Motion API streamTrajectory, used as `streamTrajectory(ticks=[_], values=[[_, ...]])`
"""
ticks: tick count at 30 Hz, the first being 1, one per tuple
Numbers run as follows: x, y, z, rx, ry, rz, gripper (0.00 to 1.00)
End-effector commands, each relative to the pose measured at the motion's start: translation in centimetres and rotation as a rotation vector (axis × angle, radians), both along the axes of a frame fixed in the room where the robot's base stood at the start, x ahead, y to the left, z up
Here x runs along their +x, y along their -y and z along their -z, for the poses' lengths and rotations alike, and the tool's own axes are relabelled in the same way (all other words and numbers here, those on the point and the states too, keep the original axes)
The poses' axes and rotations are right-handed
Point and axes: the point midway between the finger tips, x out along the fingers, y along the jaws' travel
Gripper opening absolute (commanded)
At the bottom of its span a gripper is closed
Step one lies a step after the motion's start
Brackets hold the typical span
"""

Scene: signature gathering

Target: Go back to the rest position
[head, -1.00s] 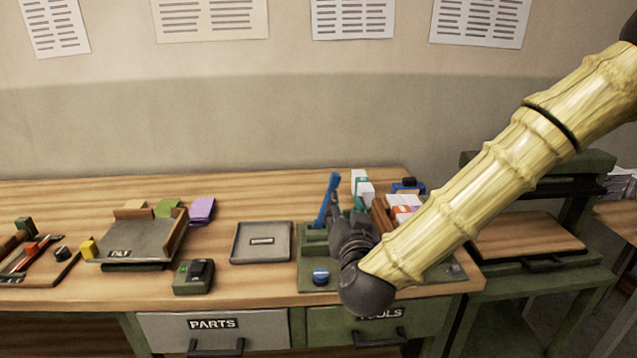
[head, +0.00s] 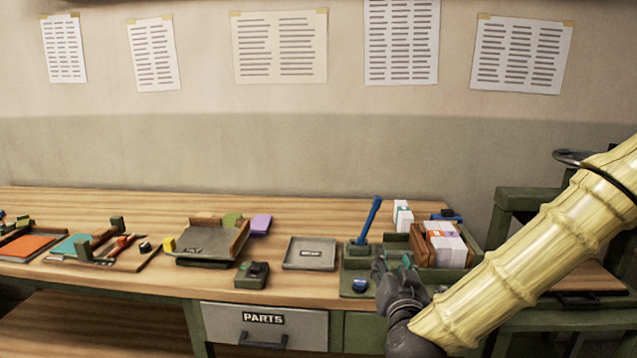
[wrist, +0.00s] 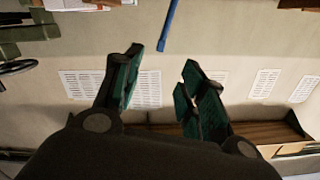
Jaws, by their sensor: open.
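My gripper (head: 392,265) is in front of the right part of the wooden workbench (head: 130,200), beside the green tool tray (head: 350,270). In the wrist view my gripper (wrist: 158,85) shows its two dark fingers with green pads spread apart, with nothing between them. My yellow bamboo-like arm reaches in from the right in the head view. A blue-handled tool (head: 369,220) stands upright in the tray, apart from my gripper. Its blue shaft also shows in the wrist view (wrist: 168,25).
A wooden box with white packs (head: 445,245) stands right of my gripper. A shallow grey tray (head: 310,254), a dark device (head: 252,274) and a document tray (head: 208,241) sit to the left. A green press stand (head: 515,205) is at the right. The bench's back strip is clear.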

Motion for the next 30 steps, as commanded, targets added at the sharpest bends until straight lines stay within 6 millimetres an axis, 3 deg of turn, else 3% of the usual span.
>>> streamTrajectory(ticks=[11, 14, 17, 23, 30], values=[[-1.1, -0.8, 8.9, -0.022, -0.175, -0.067, 0.41], [-1.8, -1.0, 12.3, -0.029, -0.247, -0.092, 0.41], [-3.3, -1.2, 17.0, -0.037, -0.346, -0.125, 0.41], [-8.2, -0.9, 27.5, -0.055, -0.594, -0.188, 0.41], [-16.7, 0.7, 38.3, -0.077, -0.904, -0.241, 0.41]])
